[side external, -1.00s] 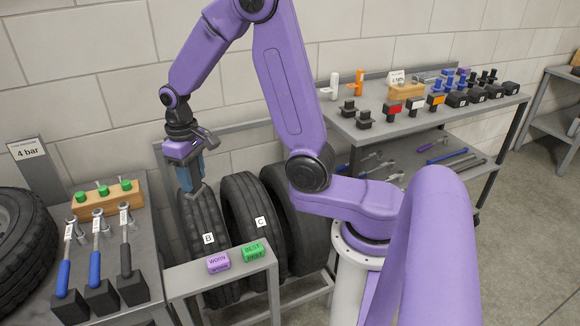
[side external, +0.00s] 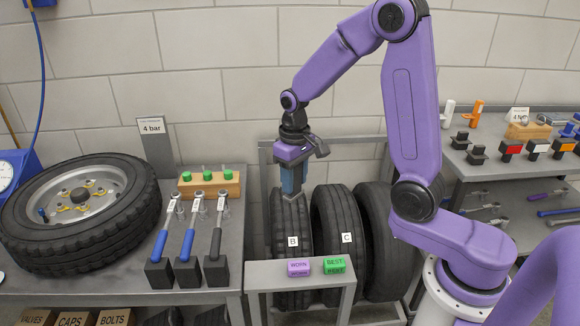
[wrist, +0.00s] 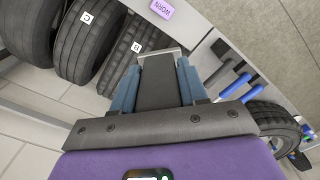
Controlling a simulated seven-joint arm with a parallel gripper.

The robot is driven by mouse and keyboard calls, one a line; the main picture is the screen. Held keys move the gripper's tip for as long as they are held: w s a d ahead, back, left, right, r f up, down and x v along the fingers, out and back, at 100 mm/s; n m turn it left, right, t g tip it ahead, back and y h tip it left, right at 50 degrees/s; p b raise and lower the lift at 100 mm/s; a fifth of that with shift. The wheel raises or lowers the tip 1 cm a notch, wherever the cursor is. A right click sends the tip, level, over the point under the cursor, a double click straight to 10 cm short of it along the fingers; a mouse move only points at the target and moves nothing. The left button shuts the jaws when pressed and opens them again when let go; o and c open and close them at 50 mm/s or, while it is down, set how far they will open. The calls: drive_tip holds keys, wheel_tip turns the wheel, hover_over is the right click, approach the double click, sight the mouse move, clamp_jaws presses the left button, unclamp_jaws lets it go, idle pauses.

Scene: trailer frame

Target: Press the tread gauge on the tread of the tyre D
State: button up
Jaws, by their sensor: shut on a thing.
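My gripper (side external: 291,182) points down over the top of tyre B (side external: 291,240). In the wrist view, its blue fingers (wrist: 157,82) are shut on a dark block-like tool with a pale metal end (wrist: 160,53), which looks like the tread gauge. The gauge end is at or just above tyre B's tread; I cannot tell whether they touch. Tyre C (side external: 338,222) stands upright to the right of B. A third tyre (side external: 376,245) stands right of C, partly behind my arm; no letter shows on it, so I cannot confirm that it is tyre D.
WORN (side external: 299,268) and BEST (side external: 334,266) blocks sit on a low grey stand (side external: 300,283) in front of the tyres. A bench at left bears a wheel (side external: 85,215) and several upright tools (side external: 190,240). A shelf (side external: 470,175) at right holds small parts.

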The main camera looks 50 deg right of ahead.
drive_tip(key=shift+r, duration=3.05)
drive_tip(key=shift+a+f+n, duration=0.15)
drive_tip(key=shift+f+n, duration=0.25)
drive_tip(key=shift+f, duration=0.05)
drive_tip(key=s+a+f+n, duration=0.3)
drive_tip(key=s+f+n, duration=0.2)
drive_tip(key=f+n, duration=0.6)
drive_tip(key=s+a+f+n, duration=0.35)
drive_tip(key=f+n, duration=0.35)
drive_tip(key=n, duration=0.8)
drive_tip(key=w+f, duration=0.3)
drive_tip(key=w, duration=0.1)
drive_tip(key=w+a+f, duration=0.1)
drive_tip(key=w+f, duration=0.2)
drive_tip(key=w, duration=0.1)
drive_tip(key=w+f, duration=0.4)
drive_tip(key=shift+w+a, duration=0.2)
drive_tip(key=shift+w, duration=0.1)
drive_tip(key=shift+w+f, duration=0.1)
drive_tip(key=shift+f, duration=1.55)
